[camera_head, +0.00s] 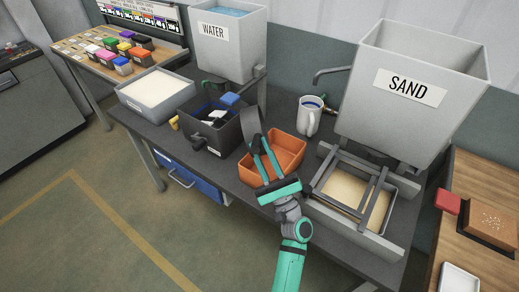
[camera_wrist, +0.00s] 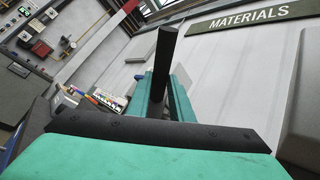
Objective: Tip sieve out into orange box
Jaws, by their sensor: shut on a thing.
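The orange box (camera_head: 291,147) stands open on the dark bench near the middle of the head view. My gripper (camera_head: 261,143) reaches over it, its green fingers shut on a dark grey rounded piece, the sieve (camera_head: 250,122). The sieve stands steeply tilted, nearly edge-on, above the box's left back side. In the wrist view it shows as a dark upright bar (camera_wrist: 164,50) between the green fingers. The sieve's mesh and any contents cannot be made out. The fingers hide part of the box's inside.
Left of the box is a dark grey bin (camera_head: 212,137) with items inside. A white mug (camera_head: 309,116) stands behind the box. A sand tray (camera_head: 351,231) with a grey frame on it is close at right, under the SAND hopper (camera_head: 396,112). The WATER tank (camera_head: 228,57) is behind.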

